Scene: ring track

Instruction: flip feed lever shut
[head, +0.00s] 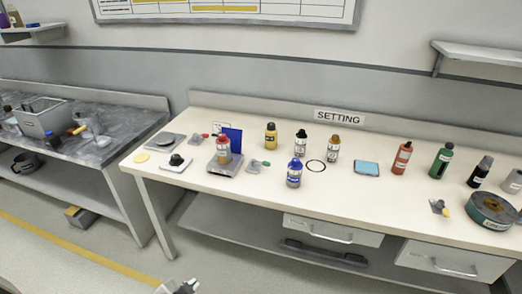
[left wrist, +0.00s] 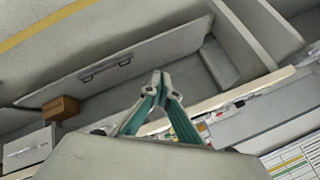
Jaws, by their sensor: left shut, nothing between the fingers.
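Small grey valve-like fittings with coloured handles show in the head view; I cannot tell which is the feed lever. One with a red handle (head: 199,138) and one with a green handle (head: 258,165) sit on the left part of the SETTING table. One with a yellow handle (head: 440,208) sits near its right front. Another yellow handle (head: 79,129) is on the left bench. My left gripper (head: 182,287) is at the bottom edge, well short of the table and away from all of them. The left wrist view shows its fingertips (left wrist: 160,76) together and empty. My right gripper is not in view.
The SETTING table (head: 375,207) holds several bottles, a scale (head: 225,165), a blue tray (head: 367,168) and a round tin (head: 491,211). Drawers (head: 333,230) hang under its front. A grey sink-like bin (head: 45,118) stands on the left bench. The floor before the table is clear.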

